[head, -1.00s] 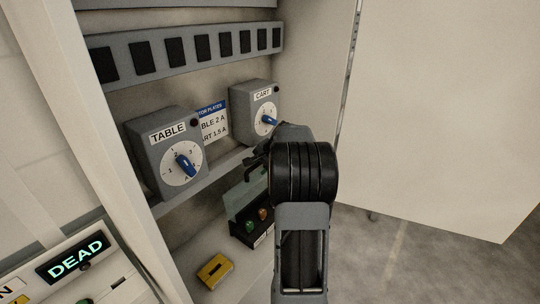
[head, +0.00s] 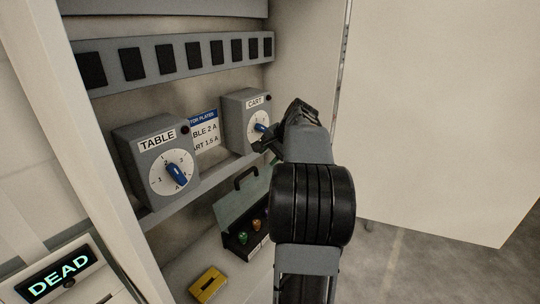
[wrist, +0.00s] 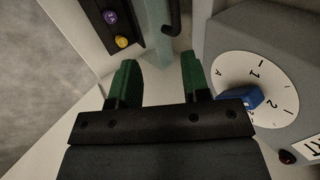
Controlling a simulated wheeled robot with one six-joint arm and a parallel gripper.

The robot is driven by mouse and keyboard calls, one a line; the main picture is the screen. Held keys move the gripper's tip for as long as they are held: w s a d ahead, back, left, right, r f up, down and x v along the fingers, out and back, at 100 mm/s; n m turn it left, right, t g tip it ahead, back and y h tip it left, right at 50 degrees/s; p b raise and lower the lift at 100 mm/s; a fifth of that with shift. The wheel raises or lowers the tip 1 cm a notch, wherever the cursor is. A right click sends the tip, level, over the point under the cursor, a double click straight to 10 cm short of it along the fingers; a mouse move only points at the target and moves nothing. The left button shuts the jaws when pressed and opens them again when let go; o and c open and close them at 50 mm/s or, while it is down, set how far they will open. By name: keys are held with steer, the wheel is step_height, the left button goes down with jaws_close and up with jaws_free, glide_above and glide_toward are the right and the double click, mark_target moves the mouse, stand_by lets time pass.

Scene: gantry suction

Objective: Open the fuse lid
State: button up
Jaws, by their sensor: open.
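The fuse lid (head: 236,208) is a grey-green panel with a black handle (head: 246,178) at its top. It stands raised at the back of a black fuse box (head: 244,243). Green and orange fuses show uncovered in front of it. In the wrist view the lid (wrist: 158,35) is a narrow strip, with its handle (wrist: 176,18) beyond the fingertips. My gripper (wrist: 158,78) is open with nothing between its green fingers. In the head view my gripper (head: 266,144) is above and right of the lid, near the CART dial; my wrist hides the box's right end.
The CART dial box (head: 245,118) is close beside my gripper. The TABLE dial box (head: 158,160) is further left. A yellow block (head: 208,284) lies on the cabinet floor. A DEAD display (head: 58,272) is at lower left. The open cabinet door (head: 440,110) stands at right.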

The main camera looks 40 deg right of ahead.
mark_target(248, 172)
steer(key=shift+s+d+f+t+b, duration=0.15)
steer(key=shift+f+t+b, duration=0.3)
steer(key=shift+b, duration=0.7)
steer(key=shift+t, duration=0.85)
steer(key=x, duration=1.3)
jaws_close()
